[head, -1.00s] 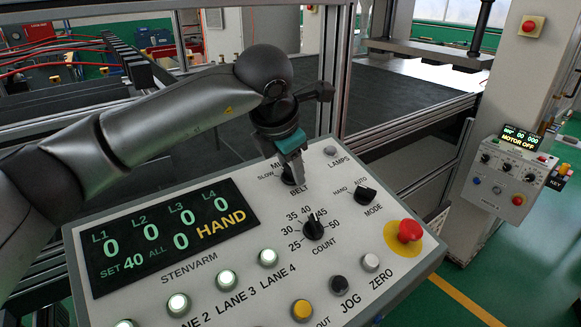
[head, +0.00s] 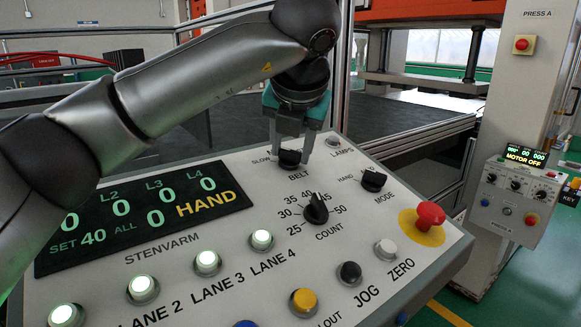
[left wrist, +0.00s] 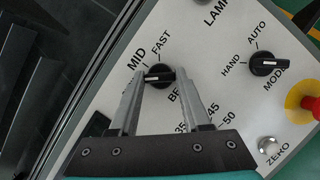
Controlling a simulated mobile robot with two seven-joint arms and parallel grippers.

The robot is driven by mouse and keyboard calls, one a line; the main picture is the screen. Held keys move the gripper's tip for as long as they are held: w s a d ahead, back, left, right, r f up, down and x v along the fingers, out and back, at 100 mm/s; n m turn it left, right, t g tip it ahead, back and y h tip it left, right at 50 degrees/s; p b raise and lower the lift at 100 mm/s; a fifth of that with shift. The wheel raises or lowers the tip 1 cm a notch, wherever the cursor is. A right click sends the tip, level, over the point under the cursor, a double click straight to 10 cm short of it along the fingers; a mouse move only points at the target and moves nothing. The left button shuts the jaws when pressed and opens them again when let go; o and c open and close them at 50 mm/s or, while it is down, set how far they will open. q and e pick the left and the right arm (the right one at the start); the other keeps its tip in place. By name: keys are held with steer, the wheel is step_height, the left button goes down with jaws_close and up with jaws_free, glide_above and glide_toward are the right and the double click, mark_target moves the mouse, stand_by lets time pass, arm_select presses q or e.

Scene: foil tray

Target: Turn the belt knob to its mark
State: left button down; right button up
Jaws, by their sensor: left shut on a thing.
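The belt knob (head: 289,159) is a black round knob with a white line, near the top of the grey sloped panel (head: 352,215). My left gripper (head: 292,152) comes down from above, with one finger on each side of the knob. In the left wrist view the knob (left wrist: 160,76) sits between the fingertips (left wrist: 161,84), which are shut on it. The words MID and FAST show beside it there; SLOW is hidden there but shows in the head view. I cannot tell exactly where the knob's line points. My right gripper is not in view.
The count knob (head: 316,208), the mode knob (head: 373,180) and a red stop button (head: 430,215) are on the same panel. A lit display (head: 145,212) reads HAND. Lit lane buttons (head: 207,262) line the front. A metal frame post stands behind the gripper.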

arm_select(q)
steer(key=shift+n+y+b, duration=0.4)
steer(key=shift+n+b, duration=0.35)
steer(key=shift+n, duration=0.15)
steer(key=shift+c, duration=1.8)
jaws_free()
steer(key=v, duration=1.5)
steer(key=shift+s, duration=0.1)
